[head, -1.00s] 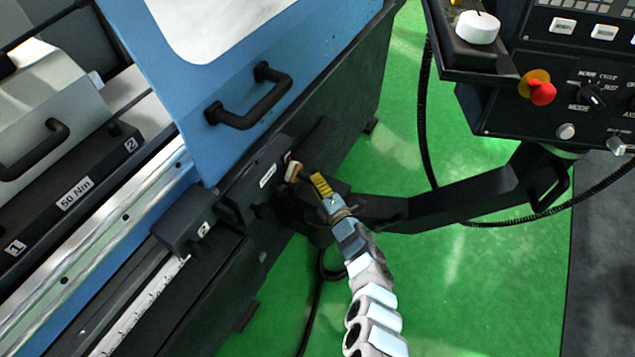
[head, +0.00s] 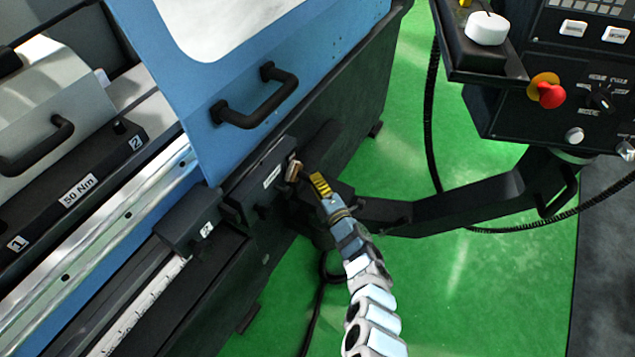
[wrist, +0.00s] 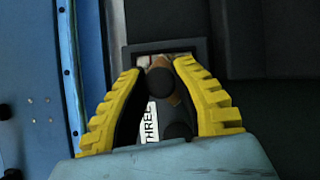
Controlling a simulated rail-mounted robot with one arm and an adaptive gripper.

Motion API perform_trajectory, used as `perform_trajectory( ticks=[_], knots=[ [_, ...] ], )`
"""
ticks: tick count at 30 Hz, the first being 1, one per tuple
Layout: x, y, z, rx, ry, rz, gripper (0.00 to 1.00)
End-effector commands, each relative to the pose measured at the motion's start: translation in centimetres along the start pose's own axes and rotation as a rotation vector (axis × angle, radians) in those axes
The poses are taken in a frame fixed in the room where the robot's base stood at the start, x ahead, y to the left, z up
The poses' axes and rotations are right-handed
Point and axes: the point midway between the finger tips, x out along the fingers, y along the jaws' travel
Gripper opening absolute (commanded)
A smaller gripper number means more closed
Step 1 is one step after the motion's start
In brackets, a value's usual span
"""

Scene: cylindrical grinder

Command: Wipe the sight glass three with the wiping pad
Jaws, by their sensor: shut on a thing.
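My gripper (head: 319,184) has yellow ridged fingers and is shut on the wiping pad (head: 294,171), a small brown and pale piece at the machine's dark front box. In the wrist view, my gripper (wrist: 160,85) has the pad's dark round knob (wrist: 158,82) between its fingers, with a brown part (wrist: 162,62) beyond it. A white label (wrist: 150,126) reading "THREE", partly covered, lies beneath. A dark square frame (wrist: 165,46) surrounds a pale speckled surface, seemingly sight glass three (wrist: 141,63), mostly hidden by the pad. I cannot tell whether the pad touches it.
A blue door with a black handle (head: 258,97) stands just above the box. A dark support arm (head: 450,208) runs right from beside my gripper to the control panel (head: 560,75). A black cable (head: 432,110) hangs there. The green floor (head: 440,300) is open.

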Motion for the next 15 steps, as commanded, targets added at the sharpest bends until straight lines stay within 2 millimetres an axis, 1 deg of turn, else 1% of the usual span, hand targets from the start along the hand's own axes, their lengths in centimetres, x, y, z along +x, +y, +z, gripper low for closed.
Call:
perform_trajectory(
  ticks=[10, 15],
  knots=[
    [0.49, -0.01, -0.30, 0.000, 0.000, 0.001, 0.00],
    [0.58, -0.10, -0.13, -0.001, 0.000, 0.001, 0.00]
  ],
)
